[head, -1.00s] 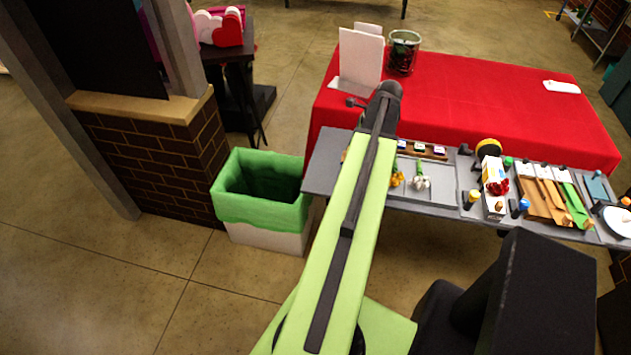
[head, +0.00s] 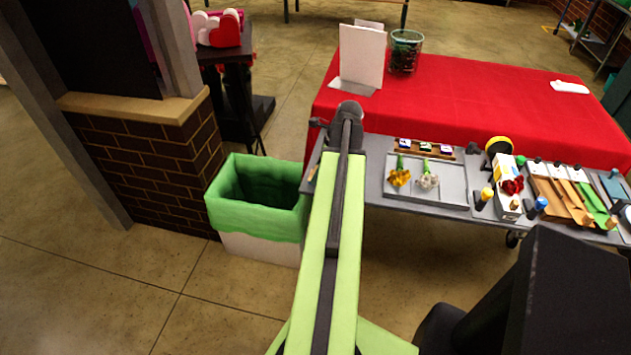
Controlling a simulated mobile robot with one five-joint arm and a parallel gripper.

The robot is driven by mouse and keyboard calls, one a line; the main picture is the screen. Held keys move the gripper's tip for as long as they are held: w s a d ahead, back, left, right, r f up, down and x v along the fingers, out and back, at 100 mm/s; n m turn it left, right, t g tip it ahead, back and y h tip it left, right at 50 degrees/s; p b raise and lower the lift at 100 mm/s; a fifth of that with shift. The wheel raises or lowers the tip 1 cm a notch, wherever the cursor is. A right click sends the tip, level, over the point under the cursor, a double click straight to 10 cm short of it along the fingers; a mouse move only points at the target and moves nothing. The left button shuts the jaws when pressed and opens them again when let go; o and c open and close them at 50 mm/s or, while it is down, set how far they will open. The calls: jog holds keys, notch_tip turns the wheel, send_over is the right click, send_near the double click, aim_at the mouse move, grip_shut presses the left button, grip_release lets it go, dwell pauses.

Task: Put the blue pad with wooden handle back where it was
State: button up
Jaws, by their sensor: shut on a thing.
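My arm's far end (head: 347,115) is over the left part of the grey work table (head: 372,200). My gripper is hidden behind the arm, so its jaws and anything in them do not show. A small wood-coloured piece (head: 313,172) shows just left of the arm, at the table's left end; I cannot tell whether it is a handle. A flat blue-grey piece (head: 613,188) lies at the table's right end, partly cut off by the picture edge. No wooden handle can be made out on it, and I cannot tell if it is the pad.
A grey tray (head: 440,193) holds a yellow and a white flower. Bottles, a white carton (head: 503,180) and wrapping sheets (head: 555,192) crowd the table's right. A green-lined bin (head: 258,230) stands at left. The red-covered table (head: 470,110) behind carries a glass container (head: 406,50).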

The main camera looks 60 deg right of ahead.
jog(key=shift+r, duration=0.15)
jog(key=shift+f, duration=0.2)
jog(key=o, duration=1.4)
jog(key=shift+o, duration=0.2)
jog(key=shift+r+p, duration=0.45)
jog(key=shift+r, duration=0.05)
jog(key=p+v, duration=1)
jog(key=v, duration=0.1)
jog(key=shift+r+p, duration=0.15)
jog(key=shift+p, duration=0.15)
jog(key=shift+s+d, duration=0.1)
